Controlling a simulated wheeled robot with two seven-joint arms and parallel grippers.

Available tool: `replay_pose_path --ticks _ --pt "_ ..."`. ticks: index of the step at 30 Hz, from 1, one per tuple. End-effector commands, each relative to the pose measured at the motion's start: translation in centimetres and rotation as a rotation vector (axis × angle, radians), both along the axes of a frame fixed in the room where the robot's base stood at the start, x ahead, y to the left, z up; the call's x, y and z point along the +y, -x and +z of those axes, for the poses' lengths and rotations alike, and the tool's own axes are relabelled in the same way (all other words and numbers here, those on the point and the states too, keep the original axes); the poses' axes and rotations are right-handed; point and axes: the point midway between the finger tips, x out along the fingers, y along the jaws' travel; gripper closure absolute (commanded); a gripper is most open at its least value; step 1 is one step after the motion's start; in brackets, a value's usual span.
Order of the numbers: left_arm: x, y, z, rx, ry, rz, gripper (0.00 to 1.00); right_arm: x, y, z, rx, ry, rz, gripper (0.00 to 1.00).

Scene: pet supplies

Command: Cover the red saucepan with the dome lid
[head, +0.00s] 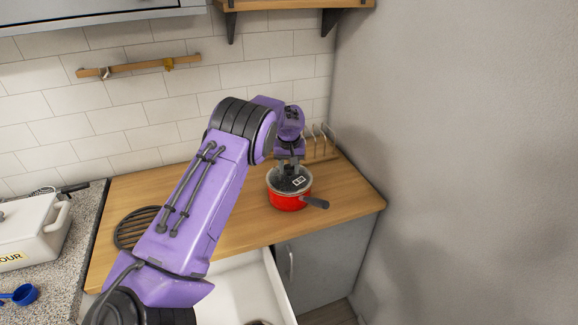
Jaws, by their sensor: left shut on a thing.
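The red saucepan (288,203) stands on the wooden counter near its right end, with its dark handle pointing right and toward me. The dark dome lid (279,182), with a small white marking on it, is at the saucepan's mouth. From this view I cannot tell whether it rests fully on the rim. My left gripper (290,168) is directly above the pan, pointing down and shut on the lid at its top. The gripper partly hides the lid's far side. My right gripper is out of view.
A rack (323,146) stands behind the pan near the wall corner. A round dark grate (131,228) lies on the counter's left. A white bin (38,228) and a blue scoop (24,294) are on the speckled worktop. An open white drawer (243,283) is below. The grey wall bounds the right.

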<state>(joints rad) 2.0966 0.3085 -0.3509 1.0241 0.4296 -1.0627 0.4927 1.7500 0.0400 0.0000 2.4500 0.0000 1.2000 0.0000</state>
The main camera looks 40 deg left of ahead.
Motion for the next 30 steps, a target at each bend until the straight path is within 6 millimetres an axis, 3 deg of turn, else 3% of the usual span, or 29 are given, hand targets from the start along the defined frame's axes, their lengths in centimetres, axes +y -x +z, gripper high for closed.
replay_pose_path --ticks 26,27,29,30 --pt "0.04 -0.03 -0.28 -0.002 -0.001 0.0 1.0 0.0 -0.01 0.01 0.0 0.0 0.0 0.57" --pt "0.03 -0.03 -0.28 -0.002 -0.001 0.0 0.45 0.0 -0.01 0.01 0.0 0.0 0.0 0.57" --pt "0.02 -0.03 -0.29 -0.002 -0.001 0.0 0.28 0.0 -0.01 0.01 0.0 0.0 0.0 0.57" --pt "0.02 -0.03 -0.29 -0.001 -0.001 0.0 0.28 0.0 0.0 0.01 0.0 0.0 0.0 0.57"
